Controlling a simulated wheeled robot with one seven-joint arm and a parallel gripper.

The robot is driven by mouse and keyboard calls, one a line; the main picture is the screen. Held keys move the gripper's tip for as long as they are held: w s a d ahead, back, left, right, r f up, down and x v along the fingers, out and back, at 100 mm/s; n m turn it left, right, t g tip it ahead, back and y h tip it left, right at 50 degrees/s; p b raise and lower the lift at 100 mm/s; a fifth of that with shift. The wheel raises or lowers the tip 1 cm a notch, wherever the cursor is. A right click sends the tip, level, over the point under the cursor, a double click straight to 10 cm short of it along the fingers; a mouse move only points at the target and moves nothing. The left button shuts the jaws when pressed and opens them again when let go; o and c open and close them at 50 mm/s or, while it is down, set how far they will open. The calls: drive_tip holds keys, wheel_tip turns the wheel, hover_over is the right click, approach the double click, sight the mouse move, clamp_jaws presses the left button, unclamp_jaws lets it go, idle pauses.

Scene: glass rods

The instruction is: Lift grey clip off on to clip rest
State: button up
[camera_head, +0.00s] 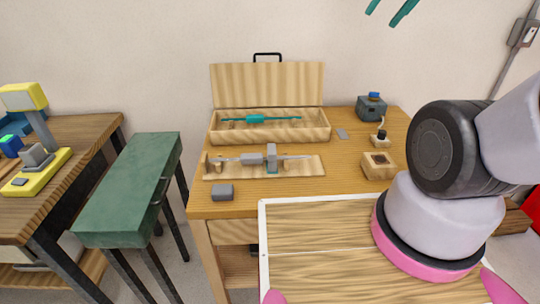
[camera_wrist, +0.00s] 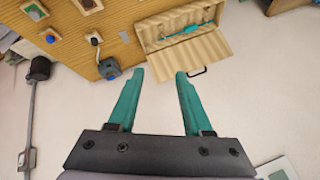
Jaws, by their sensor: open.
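A wooden fixture board (camera_head: 312,171) lies on the workbench in the head view. A thin rod lies along it. A grey clip-like block (camera_head: 251,159) sits on the rod, left of a taller upright grey piece (camera_head: 271,153); which one is the grey clip I cannot tell for sure. A small grey block (camera_head: 222,192) stands in front of the board. I cannot tell which thing is the clip rest. My gripper (camera_head: 381,18) shows only its teal fingers at the top of the head view, high above the bench. In the wrist view my gripper (camera_wrist: 160,75) is open and empty.
An open wooden case (camera_head: 270,134) with a teal tool (camera_head: 256,119) stands behind the board. A wooden block (camera_head: 378,168), a small bottle (camera_head: 380,137) and a blue-grey device (camera_head: 372,107) stand at the right. A green side table (camera_head: 135,185) stands left.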

drive_tip(key=o, duration=0.8)
drive_tip(key=shift+w+f, duration=0.2)
drive_tip(key=shift+w, duration=0.1)
drive_tip(key=w+a+f+n+g+h, duration=0.2)
drive_tip(key=w+a+f+n+g, duration=0.1)
drive_tip(key=w+f+n, duration=0.35)
drive_tip(key=n+g+y, duration=0.1)
drive_tip(key=n+g, duration=0.3)
drive_tip(key=n, duration=1.2)
hover_over(272, 148)
drive_tip(key=d, duration=0.1)
wheel_tip(272, 148, down, 25)
drive_tip(key=f, duration=0.5)
drive_tip(key=shift+s+a+f, duration=0.1)
drive_tip(key=shift+a+f, duration=0.2)
drive_tip(key=shift+f, duration=0.1)
drive_tip(key=shift+a+f, duration=0.2)
drive_tip(key=shift+f, duration=1.2)
drive_tip(key=shift+a+f, duration=0.2)
drive_tip(key=shift+f, duration=1.15)
